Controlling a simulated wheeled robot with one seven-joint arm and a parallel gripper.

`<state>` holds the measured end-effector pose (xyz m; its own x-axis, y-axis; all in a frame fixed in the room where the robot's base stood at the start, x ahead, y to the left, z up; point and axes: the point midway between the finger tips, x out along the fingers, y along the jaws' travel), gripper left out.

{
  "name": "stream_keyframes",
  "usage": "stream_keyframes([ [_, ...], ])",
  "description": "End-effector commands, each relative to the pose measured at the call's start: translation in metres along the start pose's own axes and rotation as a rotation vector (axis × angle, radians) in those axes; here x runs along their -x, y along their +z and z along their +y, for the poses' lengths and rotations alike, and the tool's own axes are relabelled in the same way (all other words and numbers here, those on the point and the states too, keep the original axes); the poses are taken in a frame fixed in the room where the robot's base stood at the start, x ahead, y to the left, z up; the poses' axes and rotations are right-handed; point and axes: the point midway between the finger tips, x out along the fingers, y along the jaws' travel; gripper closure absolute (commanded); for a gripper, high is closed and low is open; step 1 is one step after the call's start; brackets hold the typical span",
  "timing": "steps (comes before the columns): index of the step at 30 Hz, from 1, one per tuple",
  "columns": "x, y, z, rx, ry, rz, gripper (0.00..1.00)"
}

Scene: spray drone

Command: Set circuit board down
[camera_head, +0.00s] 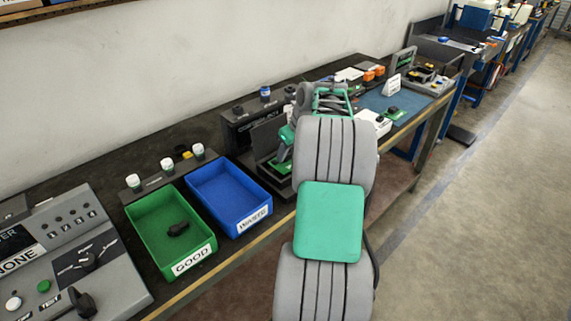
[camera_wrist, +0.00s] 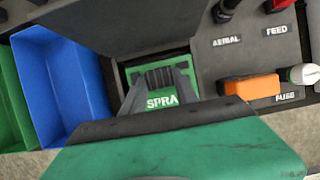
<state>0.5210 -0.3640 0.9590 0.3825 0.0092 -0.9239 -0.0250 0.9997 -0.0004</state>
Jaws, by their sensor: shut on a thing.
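The circuit board (camera_wrist: 163,103) is green with white lettering that reads "SPRA" and a dark ridged block on it. It shows in the middle of the wrist view, over a dark recess in a grey fixture. My gripper (camera_wrist: 160,79) is shut on the board at its dark block. In the head view my gripper (camera_head: 283,153) is low at the grey fixture (camera_head: 268,140), right of the blue bin. My arm hides part of the fixture there. I cannot tell whether the board rests on the recess floor.
A blue WASTE bin (camera_head: 228,196) and a green GOOD bin (camera_head: 165,238) holding a dark part stand left of the fixture. The wrist view shows an orange block (camera_wrist: 250,88) by the FUSE label and AERIAL and FEED labels right of the recess. A grey control panel (camera_head: 75,250) is at the lower left.

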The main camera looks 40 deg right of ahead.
Motion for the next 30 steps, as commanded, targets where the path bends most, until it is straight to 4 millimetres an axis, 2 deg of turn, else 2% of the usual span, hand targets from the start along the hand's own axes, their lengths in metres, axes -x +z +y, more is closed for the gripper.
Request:
stream_keyframes([
  [2,-0.011,-0.001,0.009,0.003,0.004,0.003,1.0],
  [6,-0.033,-0.01,0.007,0.001,0.003,0.002,1.0],
  [16,-0.038,-0.012,0.007,0.003,0.002,0.001,1.0],
  [17,-0.039,-0.013,0.007,0.003,0.002,0.001,0.64],
  [24,-0.038,-0.012,0.007,0.003,0.002,0.001,0.44],
  [30,-0.038,-0.012,0.007,0.003,0.002,0.001,0.43],
])
